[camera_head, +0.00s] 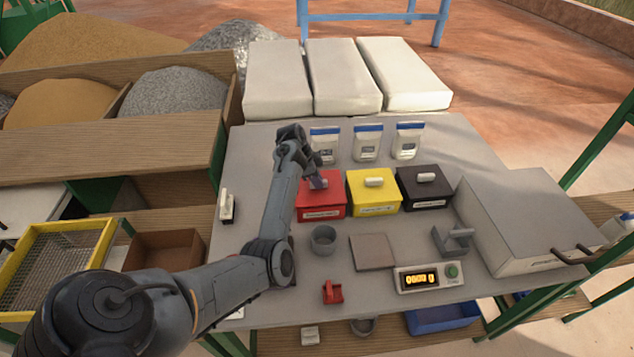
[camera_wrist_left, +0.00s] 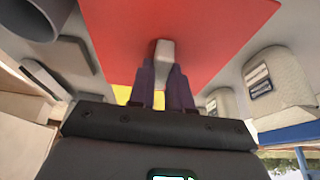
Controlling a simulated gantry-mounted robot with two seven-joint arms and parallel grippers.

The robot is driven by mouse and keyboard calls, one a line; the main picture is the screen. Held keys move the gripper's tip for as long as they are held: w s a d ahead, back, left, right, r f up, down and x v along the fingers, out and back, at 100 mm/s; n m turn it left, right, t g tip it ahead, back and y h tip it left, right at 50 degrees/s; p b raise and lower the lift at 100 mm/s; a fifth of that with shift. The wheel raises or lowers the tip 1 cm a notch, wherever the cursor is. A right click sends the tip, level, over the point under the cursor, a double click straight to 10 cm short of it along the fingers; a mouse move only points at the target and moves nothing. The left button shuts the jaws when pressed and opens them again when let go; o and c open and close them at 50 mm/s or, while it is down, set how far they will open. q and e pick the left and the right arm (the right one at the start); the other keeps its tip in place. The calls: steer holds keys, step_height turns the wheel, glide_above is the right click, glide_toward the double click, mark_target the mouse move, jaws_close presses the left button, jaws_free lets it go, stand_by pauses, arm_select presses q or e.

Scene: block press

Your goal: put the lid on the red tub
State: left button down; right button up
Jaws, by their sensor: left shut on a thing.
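The red tub (camera_head: 320,213) stands at the left of a row of three tubs on the grey table. Its red lid (camera_head: 334,186) lies over its top in the head view; whether it is fully seated cannot be told. My left gripper (camera_head: 317,182) is over the lid. In the left wrist view, its dark fingers (camera_wrist_left: 165,78) are shut on the pale handle (camera_wrist_left: 163,50) of the red lid (camera_wrist_left: 225,35), which fills much of that view. My gripper partly hides the tub's left and back. My right gripper is not in view.
The yellow tub (camera_head: 373,196) stands close on the right, then the black tub (camera_head: 424,190), both lidded. White bags (camera_head: 366,146) stand behind.

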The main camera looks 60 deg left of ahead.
arm_select(q)
steer(key=shift+f, duration=0.5)
steer(key=shift+f, duration=0.2)
steer(key=c, duration=1.1)
jaws_free()
steer(key=shift+o, duration=0.2)
steer(key=shift+r, duration=0.1)
steer(key=p+v, duration=0.1)
steer(key=v, duration=1.1)
steer(key=shift+a+r, duration=0.1)
steer(key=shift+r, duration=0.05)
